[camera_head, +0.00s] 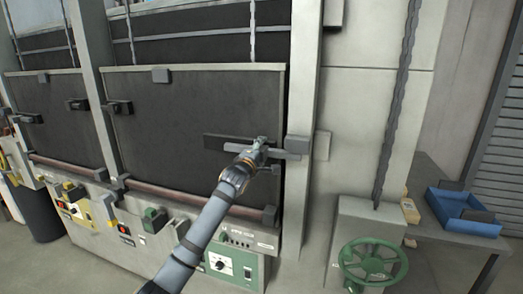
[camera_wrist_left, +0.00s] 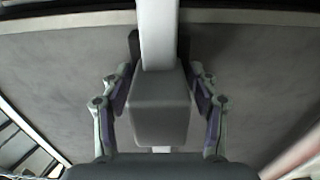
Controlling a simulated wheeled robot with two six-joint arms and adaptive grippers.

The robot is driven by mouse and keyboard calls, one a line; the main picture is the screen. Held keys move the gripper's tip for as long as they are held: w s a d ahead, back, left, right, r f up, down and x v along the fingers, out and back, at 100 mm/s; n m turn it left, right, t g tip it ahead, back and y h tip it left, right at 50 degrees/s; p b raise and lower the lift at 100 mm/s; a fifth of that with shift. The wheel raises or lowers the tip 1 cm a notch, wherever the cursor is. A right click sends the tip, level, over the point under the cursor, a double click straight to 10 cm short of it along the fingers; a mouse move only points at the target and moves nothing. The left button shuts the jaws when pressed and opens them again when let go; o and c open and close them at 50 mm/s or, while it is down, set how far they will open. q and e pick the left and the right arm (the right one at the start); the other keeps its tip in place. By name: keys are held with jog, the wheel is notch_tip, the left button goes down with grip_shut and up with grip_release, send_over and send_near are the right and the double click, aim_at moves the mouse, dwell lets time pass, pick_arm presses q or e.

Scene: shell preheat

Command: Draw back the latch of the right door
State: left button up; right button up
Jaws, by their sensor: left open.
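The right door (camera_head: 180,110) is a wide dark panel in a pale frame, and it looks shut. Its latch (camera_head: 286,155) is a light grey bar lying across the door's right edge, near a dark backing plate. My left gripper (camera_head: 260,146) is at the latch and hides part of it. In the left wrist view, a grey block of the latch (camera_wrist_left: 160,105) with a pale bar sits between the spread fingers of my left gripper (camera_wrist_left: 160,120). The fingers stand either side of the block; a gap shows on both sides. My right gripper is not in view.
The left door (camera_head: 45,115) is beside it. Control boxes (camera_head: 225,265) line the front below. A green handwheel (camera_head: 373,262) stands at the lower right. A blue tray (camera_head: 462,212) rests on a grey table (camera_head: 435,180). A chain (camera_head: 398,100) hangs right of the frame.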

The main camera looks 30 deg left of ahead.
aim_at(241, 150)
pick_arm(q)
grip_shut()
jog(key=shift+a+f, duration=0.15)
jog(key=shift+a, duration=0.15)
jog(key=a+b, duration=0.1)
jog(key=a, duration=0.1)
jog(key=s+a+b, duration=0.1)
jog(key=a, duration=0.1)
jog(key=a+b, duration=0.1)
jog(key=shift+s+a, duration=0.25)
jog(key=shift+a, duration=0.3)
jog(key=shift+c, duration=1.5)
grip_release()
jog(key=o, duration=0.3)
jog(key=shift+s+a, duration=0.15)
jog(key=shift+a, duration=0.05)
jog(key=shift+d+r, duration=0.15)
jog(key=shift+r, duration=0.05)
notch_tip(241, 150, up, 10)
jog(key=shift+f, duration=0.1)
